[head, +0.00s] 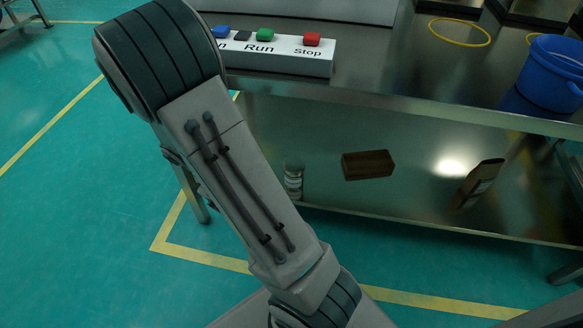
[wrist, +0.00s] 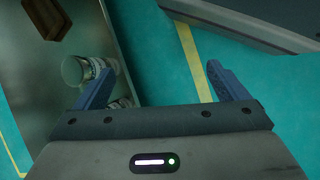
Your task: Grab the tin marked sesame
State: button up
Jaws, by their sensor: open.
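A small cylindrical tin (head: 293,184) with a pale label stands on the lower shelf near its left edge, just right of my arm in the head view. In the wrist view a similar tin (wrist: 78,70) with a pale lid lies left of my gripper (wrist: 160,69), and part of another labelled cylinder (wrist: 123,102) shows behind the left finger. The labels are too small to read, so I cannot tell which is marked sesame.
A brown wooden box (head: 367,165) and a brown packet (head: 481,181) are on the shelf right of the tin. Above, the tabletop holds a button panel (head: 275,61), a yellow ring (head: 459,32) and a blue bucket (head: 551,75). Table legs bound the shelf.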

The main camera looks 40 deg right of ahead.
jog(key=w+d+f+n+h+p, duration=0.25)
jog(key=d+f+n+h, duration=0.35)
jog(key=f, duration=0.4)
jog(key=n+t+h+p, duration=0.1)
jog(key=n+t+h, duration=0.55)
jog(key=n, duration=0.25)
send_near(285, 176)
jog(key=d, duration=0.2)
jog(key=shift+g+h, duration=0.25)
jog(key=shift+h, duration=0.1)
jog(key=d, duration=0.2)
jog(key=d+b, duration=0.1)
jog(key=d, duration=0.2)
jog(key=w+d+b, duration=0.1)
jog(key=d, duration=0.1)
jog(key=shift+w+d+f, duration=0.15)
jog(key=shift+d, duration=0.05)
jog(key=shift+w+d+b, duration=0.1)
jog(key=shift+d+b, duration=1.15)
jog(key=shift+d, duration=1.7)
jog(key=shift+r, duration=0.25)
jog(key=c, duration=1.2)
